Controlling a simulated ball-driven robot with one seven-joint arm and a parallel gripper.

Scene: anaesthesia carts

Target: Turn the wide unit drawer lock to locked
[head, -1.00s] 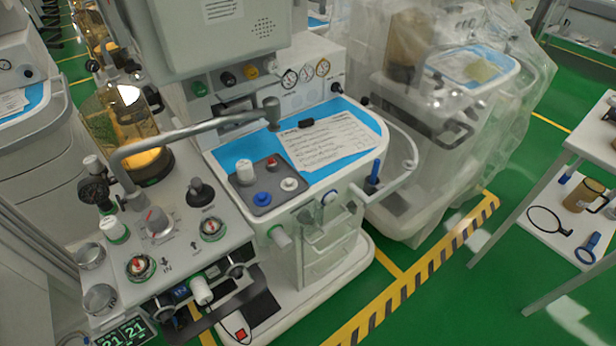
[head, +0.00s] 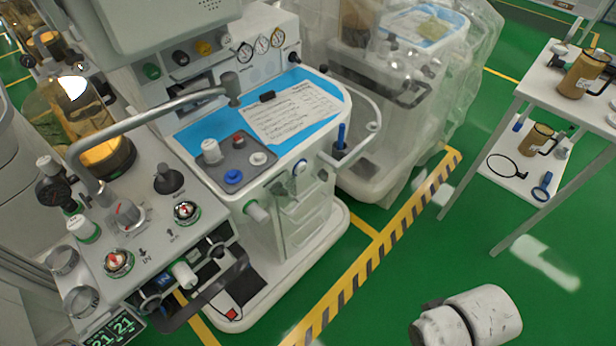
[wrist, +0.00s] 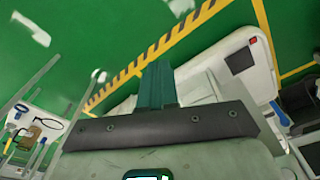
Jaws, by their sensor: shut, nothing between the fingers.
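The wide anaesthesia unit (head: 319,215) stands in the middle of the head view, with a drawer stack (head: 305,213) under its worktop. In the wrist view my gripper (wrist: 156,75) shows as teal fingers pressed together, empty, pointing toward the floor and the cart base. In the head view only a pale part of my arm shows at the bottom right, well away from the drawers.
A control panel with knobs (head: 130,235) and a curved grey pipe (head: 150,122) lie to the left. A rail (head: 372,126) juts from the unit's right side. A plastic-covered machine (head: 400,110) stands behind.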

